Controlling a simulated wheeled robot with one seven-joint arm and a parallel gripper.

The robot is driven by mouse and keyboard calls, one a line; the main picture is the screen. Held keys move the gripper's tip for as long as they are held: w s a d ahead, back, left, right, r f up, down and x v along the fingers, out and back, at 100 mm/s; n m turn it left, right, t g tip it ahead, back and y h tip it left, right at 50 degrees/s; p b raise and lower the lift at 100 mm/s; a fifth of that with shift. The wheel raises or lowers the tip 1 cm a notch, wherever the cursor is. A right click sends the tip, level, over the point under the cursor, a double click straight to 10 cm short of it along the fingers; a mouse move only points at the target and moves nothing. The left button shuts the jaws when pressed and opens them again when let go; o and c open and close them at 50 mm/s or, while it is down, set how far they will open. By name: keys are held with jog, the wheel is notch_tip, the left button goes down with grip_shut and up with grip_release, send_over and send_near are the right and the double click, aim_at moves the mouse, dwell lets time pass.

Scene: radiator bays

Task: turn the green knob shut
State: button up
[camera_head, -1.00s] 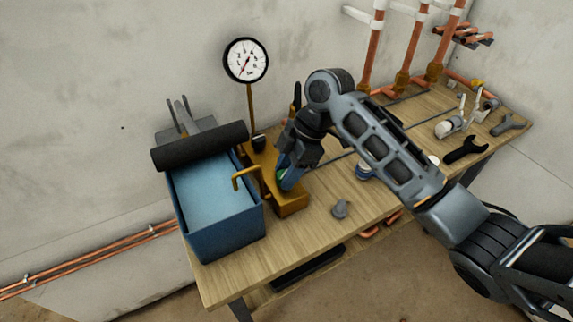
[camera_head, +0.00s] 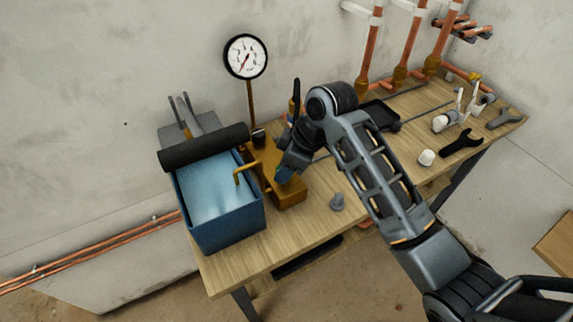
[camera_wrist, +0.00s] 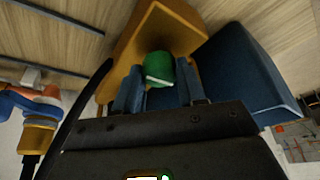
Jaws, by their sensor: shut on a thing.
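The green knob (camera_wrist: 160,67) has a white mark across it and sits on the side of the brass-coloured block (camera_wrist: 187,26) in the wrist view. My gripper (camera_wrist: 157,82) has its two blue fingers on either side of the knob, shut on it. In the head view my gripper (camera_head: 283,174) reaches down to the brass block (camera_head: 290,198), and the knob is hidden behind the fingers.
A blue water tank (camera_head: 225,222) with a black roller stands left of the block. A round pressure gauge (camera_head: 246,56) rises behind. A black wrench (camera_head: 462,143) lies far right.

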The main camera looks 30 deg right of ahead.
dwell(0.4)
jog(key=o, duration=1)
jog(key=shift+o, duration=0.2)
jog(key=v, duration=0.8)
jog(key=shift+b, duration=0.45)
jog(key=shift+a+f, duration=0.1)
